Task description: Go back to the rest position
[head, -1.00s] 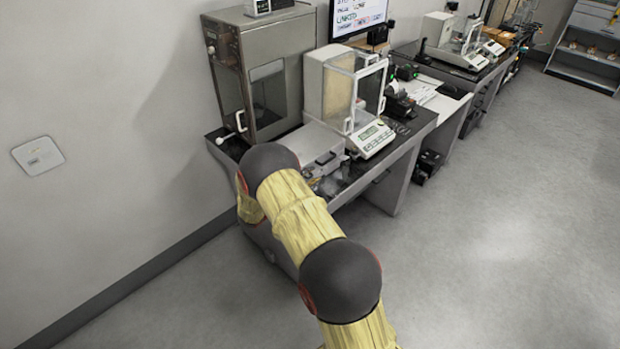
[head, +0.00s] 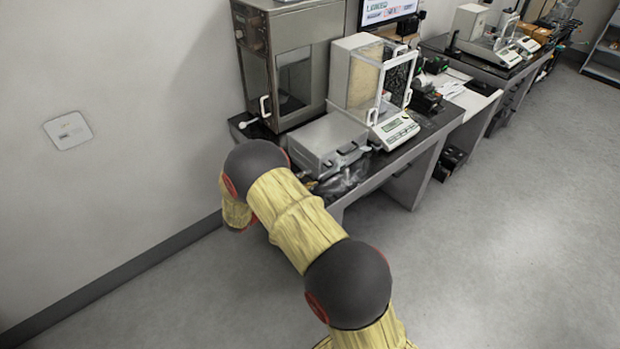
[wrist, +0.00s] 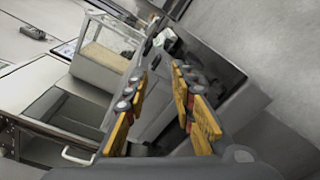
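My gripper (wrist: 160,105) shows in the wrist view with its two yellow-padded fingers apart and nothing between them. In the head view my yellow and black arm reaches from the bottom edge toward the table's near end; the gripper itself is hidden there. The wrist view is tilted and looks past the fingers toward the balance and the table side.
A dark-topped table (head: 428,133) carries a steel cabinet (head: 300,60), a grey metal box (head: 328,140) and a glass-doored balance (head: 352,75). My arm's bend is close to the table's near left corner. The floor (head: 520,250) at right is clear.

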